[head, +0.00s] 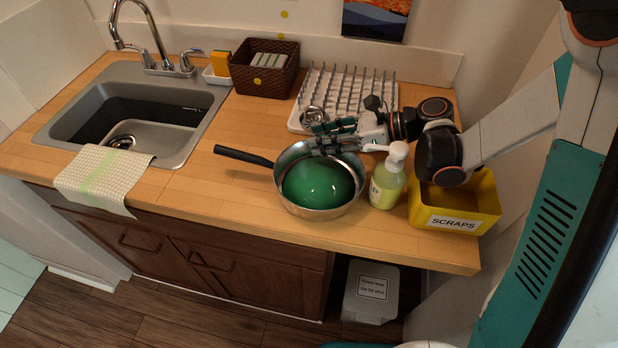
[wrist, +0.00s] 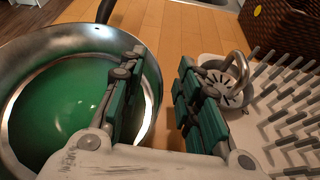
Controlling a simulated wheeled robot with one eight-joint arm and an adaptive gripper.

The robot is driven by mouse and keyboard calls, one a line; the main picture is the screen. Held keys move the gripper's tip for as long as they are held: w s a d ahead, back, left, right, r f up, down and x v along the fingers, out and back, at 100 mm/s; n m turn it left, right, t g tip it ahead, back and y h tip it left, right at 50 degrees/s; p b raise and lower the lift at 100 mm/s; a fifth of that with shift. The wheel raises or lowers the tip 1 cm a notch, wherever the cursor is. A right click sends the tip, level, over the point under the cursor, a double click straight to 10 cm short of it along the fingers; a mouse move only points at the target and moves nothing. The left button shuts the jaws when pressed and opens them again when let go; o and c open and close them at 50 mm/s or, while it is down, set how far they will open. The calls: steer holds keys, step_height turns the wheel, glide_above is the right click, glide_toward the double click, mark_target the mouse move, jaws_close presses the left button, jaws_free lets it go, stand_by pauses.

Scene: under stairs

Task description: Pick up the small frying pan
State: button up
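The small frying pan (head: 318,190) has a silver wall, a green inside and a black handle (head: 243,156) pointing left; it sits on the wooden counter. In the wrist view the pan (wrist: 60,110) fills the left side, its handle at the top. My gripper (head: 316,137) is at the pan's far rim. In the wrist view my gripper (wrist: 158,72) is open, one finger over the pan's inside and the other outside, with the rim between them. Both fingers look apart from the rim. Part of the rim is hidden behind the left finger.
A soap bottle (head: 387,181) stands right of the pan, beside the yellow scraps bin (head: 482,204). A white drying rack (head: 352,87) and a metal strainer (wrist: 228,80) lie behind. A brown basket (head: 264,68) and sink (head: 138,108) are farther left. The counter left of the pan is clear.

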jaws_close()
steer(key=shift+r, duration=0.15)
steer(key=shift+r, duration=0.2)
step_height(320, 180, up, 7)
steer(key=p, duration=0.3)
steer(key=shift+f, duration=0.15)
steer(key=w+a+p, duration=0.2)
steer(key=a+p, duration=0.1)
steer(key=a, duration=1.4)
steer(key=shift+w+a+f, duration=0.15)
steer(key=shift+w+a, duration=0.15)
steer(key=shift+a, duration=0.1)
